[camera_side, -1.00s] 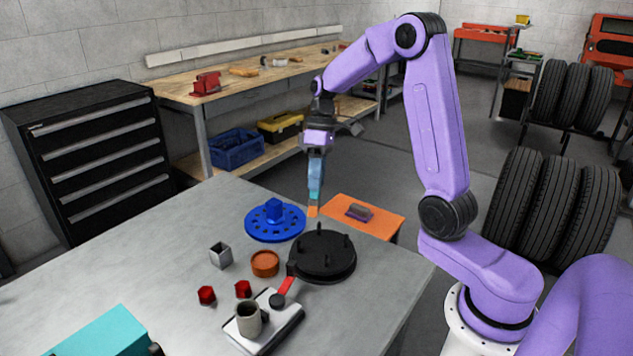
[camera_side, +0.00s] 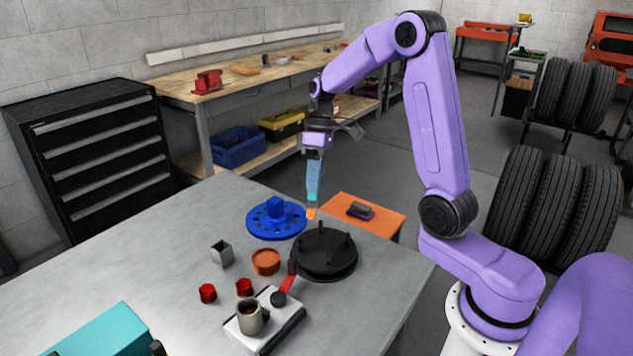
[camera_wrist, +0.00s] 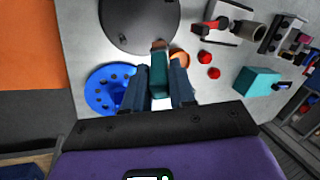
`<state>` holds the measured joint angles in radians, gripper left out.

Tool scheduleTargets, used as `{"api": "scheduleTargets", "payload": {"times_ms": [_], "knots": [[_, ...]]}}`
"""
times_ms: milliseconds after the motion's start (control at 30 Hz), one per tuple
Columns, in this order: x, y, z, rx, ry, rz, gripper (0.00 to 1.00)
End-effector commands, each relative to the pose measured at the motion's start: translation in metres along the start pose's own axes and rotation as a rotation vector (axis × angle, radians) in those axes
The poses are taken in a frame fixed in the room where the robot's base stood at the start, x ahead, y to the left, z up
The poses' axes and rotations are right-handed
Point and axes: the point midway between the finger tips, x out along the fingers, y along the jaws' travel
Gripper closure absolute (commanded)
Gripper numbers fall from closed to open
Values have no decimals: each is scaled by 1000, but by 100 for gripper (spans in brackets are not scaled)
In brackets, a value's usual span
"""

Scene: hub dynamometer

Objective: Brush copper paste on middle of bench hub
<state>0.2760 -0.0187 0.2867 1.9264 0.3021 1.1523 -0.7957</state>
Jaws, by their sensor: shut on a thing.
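My gripper (camera_wrist: 160,98) is shut on a brush (camera_wrist: 159,76) with a teal handle; its coppery tip points down. In the side view the brush (camera_side: 315,182) hangs upright from my gripper (camera_side: 315,158). Its orange tip appears just behind the black bench hub (camera_side: 325,262), a round disc with several upright studs; the gap is hard to judge. The hub also shows at the top of the wrist view (camera_wrist: 140,22). An orange round pot (camera_side: 265,262), perhaps the copper paste, stands left of the hub.
A blue disc (camera_side: 262,225) with holes lies behind the pot. Two red nuts (camera_side: 207,293), a small grey square holder (camera_side: 221,253) and a pale device (camera_side: 283,318) with a cup (camera_side: 249,315) and red lever stand nearby. An orange surface (camera_side: 381,220) lies beyond the bench.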

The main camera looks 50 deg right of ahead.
Motion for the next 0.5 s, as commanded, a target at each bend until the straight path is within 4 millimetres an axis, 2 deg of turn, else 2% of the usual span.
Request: {"api": "scheduleTargets", "payload": {"times_ms": [500], "knots": [[42, 14, 1, 2, -3, -3, 100]]}}
